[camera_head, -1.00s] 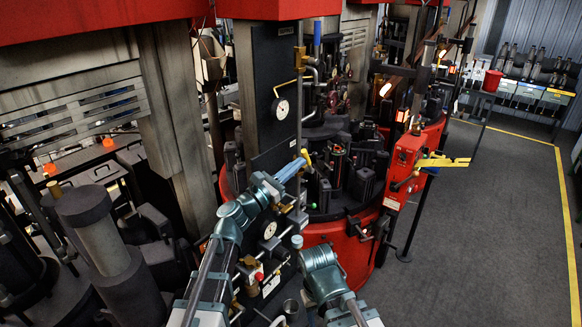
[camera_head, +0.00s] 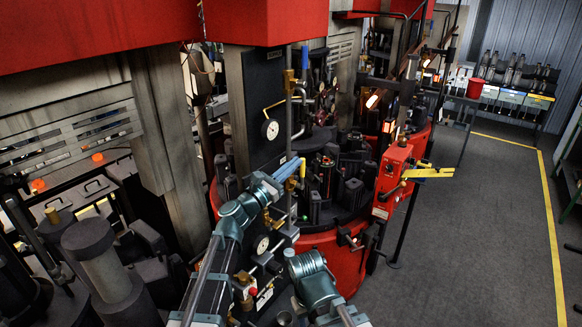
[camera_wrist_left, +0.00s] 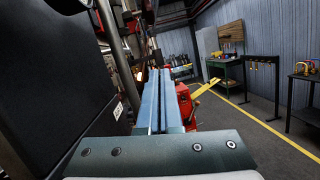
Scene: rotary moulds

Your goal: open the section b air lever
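My left gripper (camera_head: 292,168) points forward and right at the dark valve panel (camera_head: 250,85). Its two pale blue fingers lie side by side and look shut in the left wrist view (camera_wrist_left: 157,90), with nothing visible between them. A small yellow part (camera_head: 302,168) shows right at the fingertips; I cannot tell whether they touch it. A brass valve (camera_head: 290,78) with an upright blue handle (camera_head: 304,57) sits higher on the panel's pipe. I cannot tell which lever belongs to section b. My right gripper is not in view; only my right arm shows at the bottom.
A round gauge (camera_head: 269,130) is on the panel. A red round machine (camera_head: 340,258) with black moulds stands right of it. A red box (camera_head: 393,170) with a yellow arm (camera_head: 428,173) sticks out to the right. The grey floor (camera_head: 480,235) at right is clear.

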